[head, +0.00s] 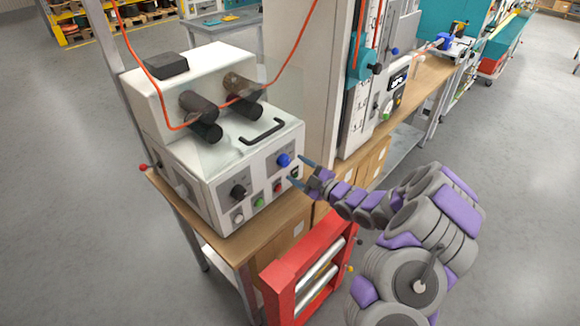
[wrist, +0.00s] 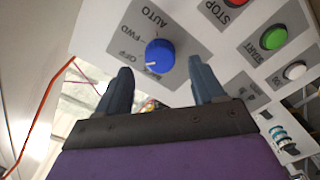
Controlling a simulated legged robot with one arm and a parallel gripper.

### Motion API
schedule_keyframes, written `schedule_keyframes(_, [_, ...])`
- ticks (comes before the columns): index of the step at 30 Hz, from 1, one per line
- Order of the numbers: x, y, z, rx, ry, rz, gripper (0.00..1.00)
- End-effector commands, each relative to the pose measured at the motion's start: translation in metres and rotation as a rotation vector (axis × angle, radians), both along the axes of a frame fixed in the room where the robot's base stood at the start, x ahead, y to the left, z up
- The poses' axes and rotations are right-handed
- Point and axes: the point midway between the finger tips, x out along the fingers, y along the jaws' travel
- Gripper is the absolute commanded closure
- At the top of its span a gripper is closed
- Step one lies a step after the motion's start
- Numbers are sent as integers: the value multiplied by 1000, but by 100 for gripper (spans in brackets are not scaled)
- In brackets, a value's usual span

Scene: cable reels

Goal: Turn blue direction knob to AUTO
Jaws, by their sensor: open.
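The blue direction knob (head: 284,160) is on the front panel of the white machine (head: 215,75). In the wrist view the blue knob (wrist: 160,55) has a white pointer mark at its lower left, and a grey label plate behind it reads AUTO, FWD, OFF and a partly hidden word. In the head view my gripper (head: 296,171) is just right of the knob.
A red STOP button (wrist: 238,8), a green START button (wrist: 273,38) and a white button (wrist: 294,71) sit beside the knob. A black knob (head: 238,191) is left on the panel. A red roller frame (head: 278,290) stands in front of the bench.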

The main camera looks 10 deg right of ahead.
Motion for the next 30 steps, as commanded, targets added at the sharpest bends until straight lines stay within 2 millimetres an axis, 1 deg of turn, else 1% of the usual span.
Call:
schedule_keyframes(3, [12, 11, -1, 0, 0, 3, 32])
schedule_keyframes(10, [28, 22, -1, 0, 2, 1, 32])
schedule_keyframes(15, [33, 24, 0, -1, 2, -1, 32])
schedule_keyframes(22, [33, 25, 0, 0, 2, -1, 32])
schedule_keyframes(23, [33, 25, 0, 0, 2, 0, 33])
schedule_keyframes(30, [33, 25, 0, 0, 2, 0, 56])
